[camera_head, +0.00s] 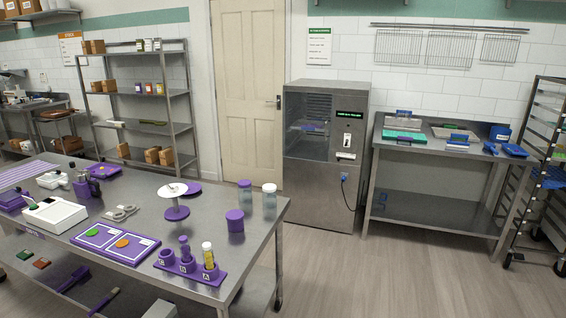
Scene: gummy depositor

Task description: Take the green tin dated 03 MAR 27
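No tin can be picked out as the green one dated 03 MAR 27; no date is legible at this distance. Several small labelled containers stand on the metal shelf rack (120,93) at the back left. One group of small containers (148,45) is on its top shelf, dark and pale, with colours hard to tell. Another group of small containers (149,88) is on the shelf below, with white labels. Neither of my grippers is in view.
A steel table (150,207) fills the left foreground, holding purple items, a white scale (54,215) and clear jars (270,200). A steel cabinet (327,155), a side bench (430,150) and a wheeled rack (545,165) stand right. Floor (400,280) at front right is clear.

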